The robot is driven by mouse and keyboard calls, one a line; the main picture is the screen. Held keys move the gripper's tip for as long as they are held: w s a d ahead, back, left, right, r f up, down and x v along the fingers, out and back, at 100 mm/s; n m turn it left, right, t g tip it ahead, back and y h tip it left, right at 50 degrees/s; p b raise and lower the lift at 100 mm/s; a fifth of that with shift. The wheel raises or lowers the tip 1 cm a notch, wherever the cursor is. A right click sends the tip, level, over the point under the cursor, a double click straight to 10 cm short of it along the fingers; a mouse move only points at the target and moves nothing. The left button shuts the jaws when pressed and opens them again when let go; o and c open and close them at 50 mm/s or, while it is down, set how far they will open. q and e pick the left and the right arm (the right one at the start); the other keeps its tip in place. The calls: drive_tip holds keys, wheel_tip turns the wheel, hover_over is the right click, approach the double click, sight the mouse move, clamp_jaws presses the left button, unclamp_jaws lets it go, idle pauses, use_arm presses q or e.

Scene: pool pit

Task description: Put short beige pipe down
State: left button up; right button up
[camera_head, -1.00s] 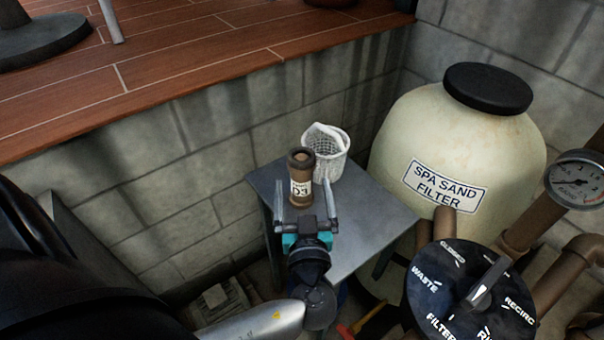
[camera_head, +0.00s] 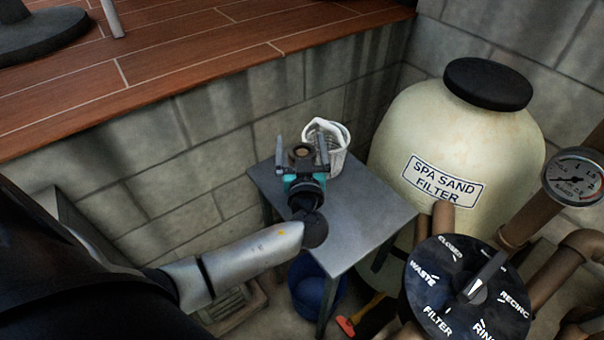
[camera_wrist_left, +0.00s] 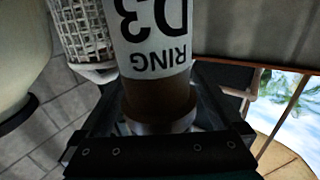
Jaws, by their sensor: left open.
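The short beige pipe (camera_head: 302,151) is a brownish tube with a white label, and it stands near the far left part of the grey table (camera_head: 370,214). My left gripper (camera_head: 302,146) is open, with a finger on either side of the pipe. In the left wrist view the pipe (camera_wrist_left: 160,98) fills the space between the fingers, and its label reads "RING" and "D3" upside down. The gripper and wrist hide the pipe's lower part in the head view, so its contact with the table cannot be seen. My right gripper is not in view.
A white mesh basket (camera_head: 331,140) stands close to the right of the pipe. The spa sand filter tank (camera_head: 455,142) and a valve dial (camera_head: 462,288) are to the right. A block wall (camera_head: 200,160) rises behind. The table's front and right are clear. A blue bucket (camera_head: 314,288) sits below.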

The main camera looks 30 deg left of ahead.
use_arm(q)
clamp_jaws()
idle(0.8)
